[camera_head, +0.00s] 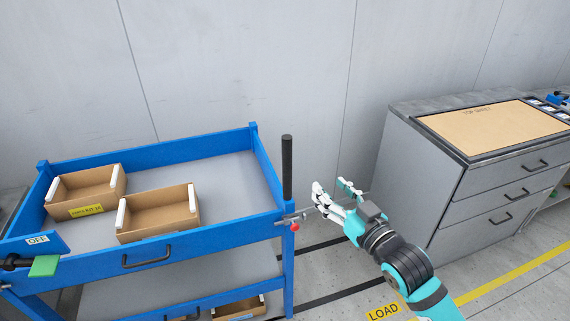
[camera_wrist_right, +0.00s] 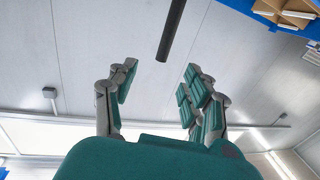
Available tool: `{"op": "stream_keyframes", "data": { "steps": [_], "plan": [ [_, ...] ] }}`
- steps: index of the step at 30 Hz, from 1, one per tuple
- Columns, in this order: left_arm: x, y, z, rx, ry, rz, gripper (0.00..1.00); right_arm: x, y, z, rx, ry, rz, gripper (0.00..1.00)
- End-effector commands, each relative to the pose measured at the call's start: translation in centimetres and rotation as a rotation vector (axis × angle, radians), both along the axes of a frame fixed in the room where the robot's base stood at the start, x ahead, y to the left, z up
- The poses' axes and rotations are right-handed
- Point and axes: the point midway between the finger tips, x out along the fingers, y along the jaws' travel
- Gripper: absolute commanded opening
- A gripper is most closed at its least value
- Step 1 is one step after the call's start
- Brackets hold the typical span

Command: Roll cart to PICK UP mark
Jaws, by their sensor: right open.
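The blue cart (camera_head: 190,238) stands at the left in the head view, with a grey top tray and a lower shelf. A black upright post (camera_head: 287,167) rises at its right front corner. My right gripper (camera_head: 334,191) is open and empty, just right of the post and apart from it. In the right wrist view the post (camera_wrist_right: 171,30) shows beyond and between the open fingers (camera_wrist_right: 155,88). My left gripper is not in view. No PICK UP mark shows; a yellow floor label reading LOAD (camera_head: 383,312) is at the bottom.
Two cardboard boxes (camera_head: 160,226) with white edges sit in the cart's top tray; more are on the lower shelf. A grey drawer cabinet (camera_head: 450,190) stands at the right. A green-tipped lever beside an OFF label (camera_head: 38,239) is at the cart's left. Black and yellow lines mark the floor.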

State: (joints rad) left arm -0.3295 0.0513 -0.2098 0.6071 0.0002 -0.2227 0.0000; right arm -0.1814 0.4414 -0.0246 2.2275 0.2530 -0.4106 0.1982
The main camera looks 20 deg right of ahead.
Motion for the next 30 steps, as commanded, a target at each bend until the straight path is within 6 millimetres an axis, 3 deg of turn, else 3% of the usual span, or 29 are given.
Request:
{"op": "stream_keyframes", "data": {
  "steps": [2,5,10,14,17,24,30],
  "plan": [
    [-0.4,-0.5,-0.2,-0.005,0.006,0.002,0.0,0.0,0.1,0.1,0.0,0.0,0.009,0.49],
    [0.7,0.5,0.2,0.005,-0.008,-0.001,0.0,0.8,0.2,0.4,0.0,-0.001,0.009,0.49],
    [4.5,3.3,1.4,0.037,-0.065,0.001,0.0,3.8,0.9,0.6,0.002,-0.001,0.008,0.49],
    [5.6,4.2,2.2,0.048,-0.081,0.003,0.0,6.6,1.6,0.7,0.001,-0.002,0.008,0.49],
    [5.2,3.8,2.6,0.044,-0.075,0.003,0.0,8.8,2.1,0.7,0.001,0.0,0.008,0.49],
    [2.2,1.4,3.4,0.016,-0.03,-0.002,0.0,13.6,3.3,0.6,0.001,0.0,0.008,0.49],
    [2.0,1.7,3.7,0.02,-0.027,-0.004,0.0,16.0,3.8,0.4,0.001,0.001,0.009,0.49]
  ]
}}
